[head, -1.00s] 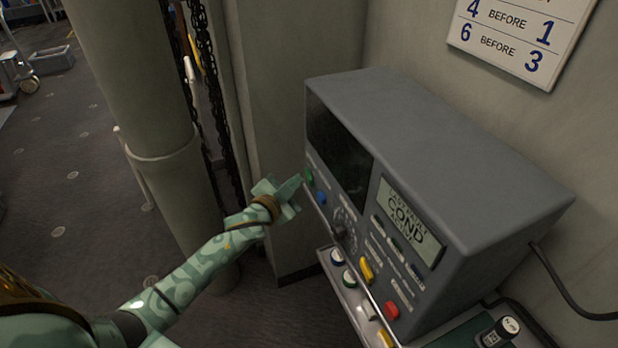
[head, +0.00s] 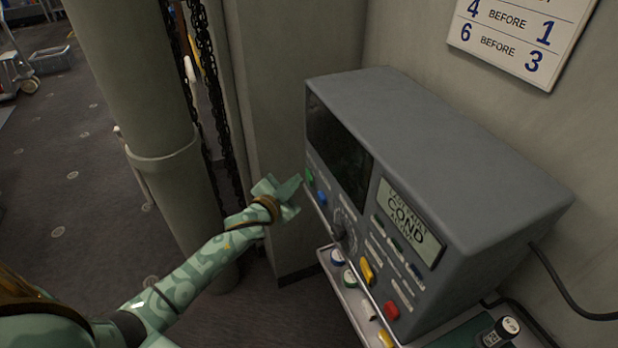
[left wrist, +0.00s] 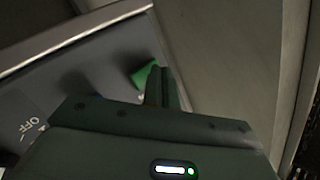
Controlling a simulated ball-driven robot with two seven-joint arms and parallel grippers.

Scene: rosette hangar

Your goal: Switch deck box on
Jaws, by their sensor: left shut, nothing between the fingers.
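The deck box (head: 440,160) is a grey console against the wall in the head view. Its dark screen (head: 338,150) is blank, and a lighter label panel (head: 408,222) reads COND. A green button (head: 309,174) and a blue button (head: 321,197) sit at the left end of its front. A rotary knob (head: 339,232) is below them. My left gripper (head: 297,184) is shut and empty, its tips close to the green button. In the left wrist view the green button (left wrist: 145,74) shows just beside the fingertips; contact cannot be told. An OFF marking (left wrist: 28,128) shows at left. My right gripper is not in view.
A thick pipe (head: 150,150) and hanging chains (head: 210,110) stand left of the box. A sign (head: 520,35) is on the wall.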

